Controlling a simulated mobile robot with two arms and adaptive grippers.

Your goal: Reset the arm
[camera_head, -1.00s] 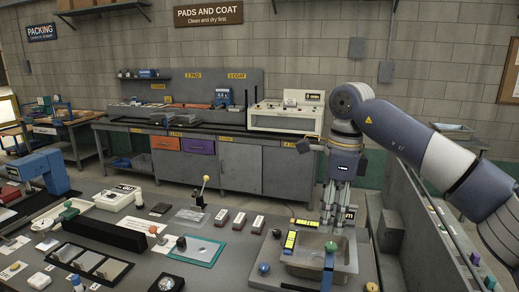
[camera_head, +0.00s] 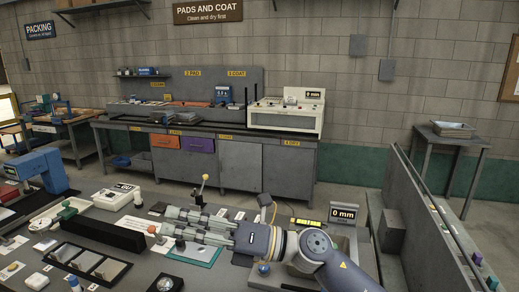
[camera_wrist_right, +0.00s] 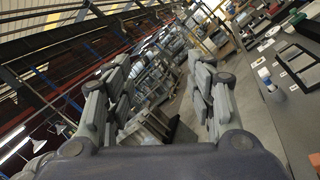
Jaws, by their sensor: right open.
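My right arm reaches in from the bottom right in the head view. My right gripper (camera_head: 195,226) points left, held over the bench. Its grey fingers are spread apart with nothing between them. The right wrist view also shows the two fingers (camera_wrist_right: 160,100) apart and empty, with the floor, roof beams and a tilted bench beyond. The arm hides most of the sink (camera_head: 346,240) and part of the teal-edged mat (camera_head: 208,262). My left gripper is not in either view.
A blue machine (camera_head: 38,170) stands at left. A rail (camera_head: 437,215) runs along the right side. Open floor lies behind the bench.

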